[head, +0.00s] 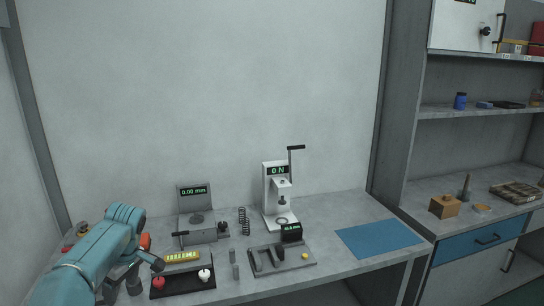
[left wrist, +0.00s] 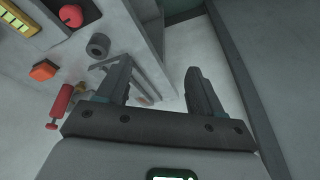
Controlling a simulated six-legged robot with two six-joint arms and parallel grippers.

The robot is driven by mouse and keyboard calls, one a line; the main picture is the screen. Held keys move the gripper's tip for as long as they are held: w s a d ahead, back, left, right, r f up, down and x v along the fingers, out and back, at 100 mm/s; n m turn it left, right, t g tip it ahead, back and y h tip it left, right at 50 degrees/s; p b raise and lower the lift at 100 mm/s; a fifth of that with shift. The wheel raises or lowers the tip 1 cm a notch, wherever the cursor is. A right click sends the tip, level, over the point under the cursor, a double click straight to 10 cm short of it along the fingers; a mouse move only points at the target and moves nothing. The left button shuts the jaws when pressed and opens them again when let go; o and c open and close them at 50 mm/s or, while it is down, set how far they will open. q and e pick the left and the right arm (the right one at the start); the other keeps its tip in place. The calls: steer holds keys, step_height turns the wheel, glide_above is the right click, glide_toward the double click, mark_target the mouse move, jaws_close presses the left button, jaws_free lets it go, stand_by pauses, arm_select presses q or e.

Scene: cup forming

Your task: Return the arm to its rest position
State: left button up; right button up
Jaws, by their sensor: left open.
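My left arm (head: 98,252) is teal and reaches in from the lower left over the left end of the bench. My left gripper (head: 146,273) is beside the left end of a black control box (head: 183,289). In the left wrist view, the gripper (left wrist: 158,85) has its two dark fingers wide apart with nothing between them. Pale floor and the bench's edge show beyond the fingers. My right arm is not in view.
The grey bench (head: 330,268) holds a gauge (head: 196,210), a spring (head: 243,220), a white lever press (head: 277,195), a grey fixture (head: 283,262) and a blue mat (head: 378,238). A red-handled tool (left wrist: 60,105) and an orange block (left wrist: 43,71) lie near the gripper. Shelves (head: 475,112) stand right.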

arm_select(q)
steer(key=s+d+f+m+h, duration=0.35)
steer(key=d+f, duration=0.45)
steer(key=f, duration=0.4)
steer(key=s+d+f+m+h, duration=0.25)
steer(key=d+f+m, duration=0.25)
steer(key=d+f, duration=0.55)
steer(key=s+d+f+m, duration=0.2)
steer(key=s+d+f, duration=0.1)
steer(key=s, duration=0.9)
steer(key=s+d+f+m+h, duration=0.1)
steer(key=s+d+f, duration=0.3)
steer(key=s, duration=0.9)
steer(key=shift+d+f+m+h, duration=0.3)
steer(key=shift+f+m, duration=0.4)
steer(key=shift+m, duration=0.05)
steer(key=shift+s, duration=0.1)
